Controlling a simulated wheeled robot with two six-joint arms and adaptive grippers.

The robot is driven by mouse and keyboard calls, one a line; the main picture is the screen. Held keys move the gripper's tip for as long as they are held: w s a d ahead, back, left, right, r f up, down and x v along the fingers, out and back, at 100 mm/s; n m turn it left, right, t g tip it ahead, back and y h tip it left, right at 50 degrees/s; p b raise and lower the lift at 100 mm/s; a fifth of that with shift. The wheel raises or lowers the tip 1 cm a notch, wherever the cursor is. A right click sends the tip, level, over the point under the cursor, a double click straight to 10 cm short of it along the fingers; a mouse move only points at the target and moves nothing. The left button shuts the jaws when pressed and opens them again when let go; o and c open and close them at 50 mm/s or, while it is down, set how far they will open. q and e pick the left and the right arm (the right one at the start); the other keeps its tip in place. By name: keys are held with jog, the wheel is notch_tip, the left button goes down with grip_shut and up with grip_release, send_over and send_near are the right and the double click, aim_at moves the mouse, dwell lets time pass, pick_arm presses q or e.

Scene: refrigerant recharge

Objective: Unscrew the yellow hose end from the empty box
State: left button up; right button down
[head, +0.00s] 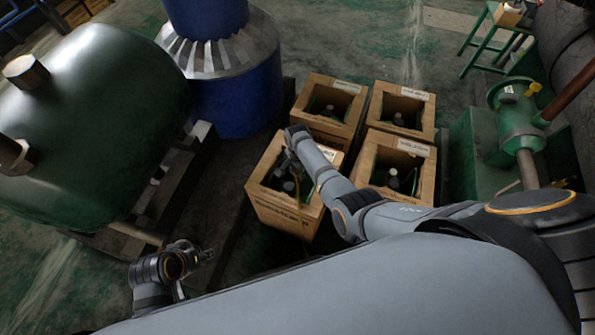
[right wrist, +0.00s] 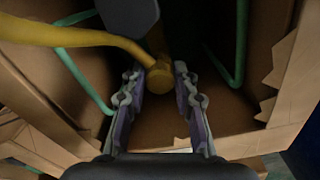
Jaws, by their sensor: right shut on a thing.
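The near-left cardboard box (head: 280,216) stands open with dark fittings inside. Its cardboard also fills much of the right wrist view (right wrist: 245,145). The yellow hose (right wrist: 70,36) comes in from the left in that view and ends in a yellow hose end (right wrist: 160,76). My right gripper (right wrist: 159,84) is shut on this hose end, one finger on each side. In the head view my right gripper (head: 290,168) reaches down into the box, partly hidden by my arm. My left gripper (head: 208,255) is low at the left, apart from the box; its fingers are too small to judge.
Three similar open boxes stand close by: back left (head: 326,130), back right (head: 424,128) and near right (head: 416,190). A green tank (head: 95,120) and a blue drum (head: 240,105) stand left and behind. Green machinery (head: 500,145) is at the right.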

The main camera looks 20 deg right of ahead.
aim_at(298, 171)
jog(key=shift+r+p, duration=1.9)
jog(key=shift+r, duration=0.2)
jog(key=shift+f, duration=0.1)
